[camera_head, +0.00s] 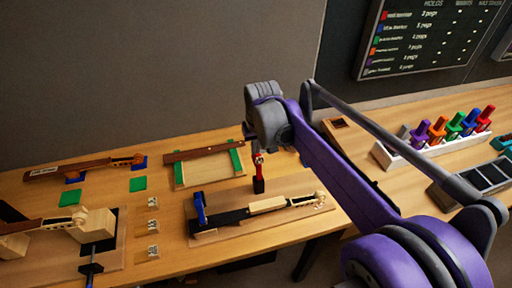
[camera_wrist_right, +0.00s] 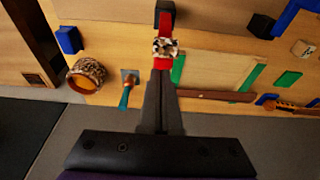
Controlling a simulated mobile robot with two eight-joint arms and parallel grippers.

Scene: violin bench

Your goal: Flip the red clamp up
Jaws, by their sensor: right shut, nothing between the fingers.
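The red clamp (camera_head: 259,166) stands upright on a black block (camera_head: 258,185) behind the violin neck on the front board. In the right wrist view, the red clamp (camera_wrist_right: 165,24) shows beyond my fingertips, with a pale and dark mottled part (camera_wrist_right: 165,47) across it. My right gripper (camera_wrist_right: 162,74) is shut and empty, its fingertips at the near red end of the clamp. I cannot tell whether they touch it. In the head view my wrist hangs just above the clamp and the fingers are hard to make out. My left gripper is out of view.
A violin neck (camera_head: 267,205) lies on the front board beside a blue clamp (camera_head: 200,208). A frame with green strips (camera_head: 237,161) lies behind. Coloured clamps stand in a white rack (camera_head: 390,160) at right. A round pot (camera_wrist_right: 87,75) shows in the wrist view.

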